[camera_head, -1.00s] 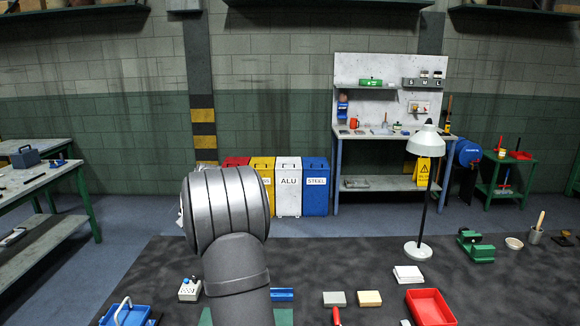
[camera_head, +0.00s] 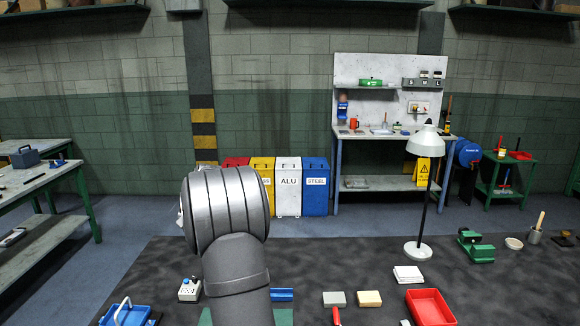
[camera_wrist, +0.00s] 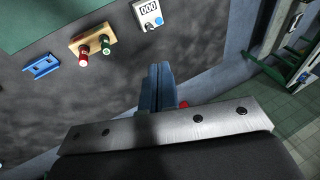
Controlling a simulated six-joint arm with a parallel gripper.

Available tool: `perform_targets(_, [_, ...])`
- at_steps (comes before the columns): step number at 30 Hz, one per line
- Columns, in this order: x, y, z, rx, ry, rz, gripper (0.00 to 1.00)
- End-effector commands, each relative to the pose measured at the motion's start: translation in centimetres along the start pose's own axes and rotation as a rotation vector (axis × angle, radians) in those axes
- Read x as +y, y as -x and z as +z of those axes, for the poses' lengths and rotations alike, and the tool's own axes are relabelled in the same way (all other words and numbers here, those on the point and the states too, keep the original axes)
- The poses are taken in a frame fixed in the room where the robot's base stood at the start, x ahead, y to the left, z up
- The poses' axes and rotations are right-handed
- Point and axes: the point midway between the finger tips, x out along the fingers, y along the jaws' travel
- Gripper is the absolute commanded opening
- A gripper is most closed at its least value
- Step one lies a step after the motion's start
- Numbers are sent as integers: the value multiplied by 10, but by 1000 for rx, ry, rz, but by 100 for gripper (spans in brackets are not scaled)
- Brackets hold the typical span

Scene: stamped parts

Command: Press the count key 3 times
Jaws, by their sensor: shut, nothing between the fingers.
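The counter (camera_wrist: 146,10) is a small light box with a display reading 000 and a round blue key (camera_wrist: 159,21). It stands at the top of the wrist view, and also shows at the lower left of the head view (camera_head: 188,294). My gripper (camera_wrist: 158,68) has its blue fingers closed together with nothing between them. In the wrist view the fingertips lie below the counter in the picture, apart from the key. In the head view my arm link hides the gripper.
A wooden block with red and green knobs (camera_wrist: 92,40) and a blue bracket (camera_wrist: 41,67) lie left of the counter in the wrist view. A small red thing (camera_wrist: 183,104) shows beside the fingers. A blue tray (camera_head: 122,318) stands left of the counter in the head view.

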Motion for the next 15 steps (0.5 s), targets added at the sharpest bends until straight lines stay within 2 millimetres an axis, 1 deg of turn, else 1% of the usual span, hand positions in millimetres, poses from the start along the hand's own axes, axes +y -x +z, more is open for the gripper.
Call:
perform_targets(11, [0, -1, 0, 2, 3, 4, 0])
perform_targets(15, [4, -13, -2, 31, 46, 46, 0])
